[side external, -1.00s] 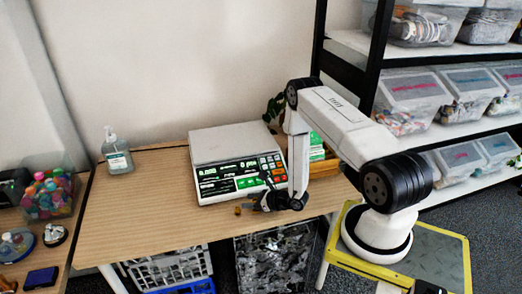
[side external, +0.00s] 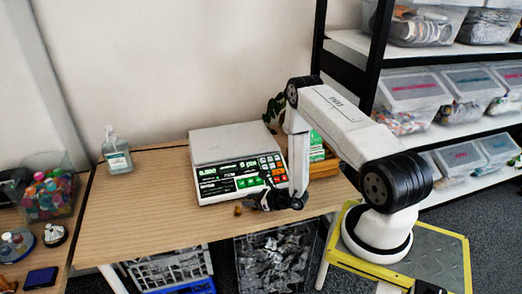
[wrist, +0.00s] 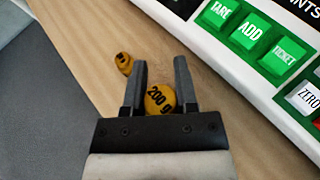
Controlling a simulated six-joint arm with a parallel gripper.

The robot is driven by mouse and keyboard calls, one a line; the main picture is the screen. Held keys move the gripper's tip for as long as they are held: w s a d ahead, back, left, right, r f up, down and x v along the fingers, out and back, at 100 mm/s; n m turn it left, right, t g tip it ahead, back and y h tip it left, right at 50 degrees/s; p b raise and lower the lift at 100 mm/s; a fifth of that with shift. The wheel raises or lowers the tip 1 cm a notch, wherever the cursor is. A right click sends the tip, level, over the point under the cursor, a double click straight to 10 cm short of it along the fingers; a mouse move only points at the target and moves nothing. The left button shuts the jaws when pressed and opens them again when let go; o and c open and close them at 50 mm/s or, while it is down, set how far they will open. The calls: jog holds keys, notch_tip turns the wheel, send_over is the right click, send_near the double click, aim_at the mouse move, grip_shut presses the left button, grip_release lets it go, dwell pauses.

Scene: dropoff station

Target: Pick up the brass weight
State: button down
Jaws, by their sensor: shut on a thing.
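A round brass weight marked "200 g" (wrist: 160,99) sits between my gripper's two dark fingers in the wrist view. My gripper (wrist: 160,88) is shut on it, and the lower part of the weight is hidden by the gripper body. A smaller brass weight (wrist: 124,63) stands on the table just beyond the left finger, apart from it. In the side view my gripper (side external: 252,204) is low at the table's front edge, in front of the scale. A small brass-coloured piece (side external: 238,211) shows beside its tip there.
A counting scale (side external: 222,148) with green and white keys stands close behind my gripper. A sanitizer bottle (side external: 116,152) is at the table's back left. The wooden table (side external: 150,205) is clear left of the scale.

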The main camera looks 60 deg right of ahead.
jog(key=shift+r, duration=0.55)
jog(key=s+a+r, duration=0.2)
jog(key=s+r, duration=0.3)
jog(key=s, duration=0.1)
jog(key=s+a+r, duration=0.2)
jog(key=s+r, duration=0.4)
jog(key=s, duration=0.1)
jog(key=shift+a+r, duration=0.25)
jog(key=shift+a, duration=0.05)
jog(key=shift+d, duration=0.1)
jog(key=w+d+r, duration=1.1)
jog(key=w+d, duration=0.2)
jog(key=w, duration=0.3)
jog(key=shift+w+d+n+y, duration=0.15)
jog(key=shift+d+n+y, duration=0.15)
jog(key=shift+y, duration=0.1)
jog(key=shift+w, duration=0.1)
